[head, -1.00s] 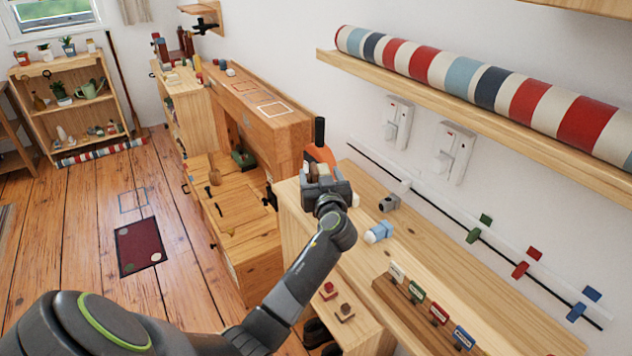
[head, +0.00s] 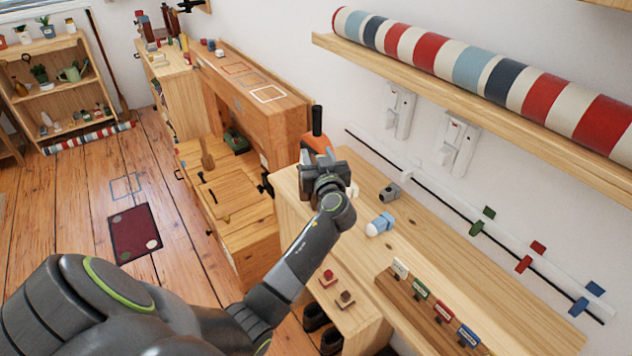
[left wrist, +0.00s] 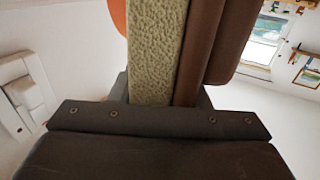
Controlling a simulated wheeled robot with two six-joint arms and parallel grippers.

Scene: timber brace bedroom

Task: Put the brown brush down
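My right gripper is in neither view.
An orange thing with a black upright handle (head: 317,121) is just behind the gripper. A grey fitting (head: 390,192) and a blue-and-white bottle (head: 379,225) lie to its right on the worktop. A labelled card rack (head: 420,305) is nearer. A shelf with a striped roll (head: 470,62) overhangs the wall side.

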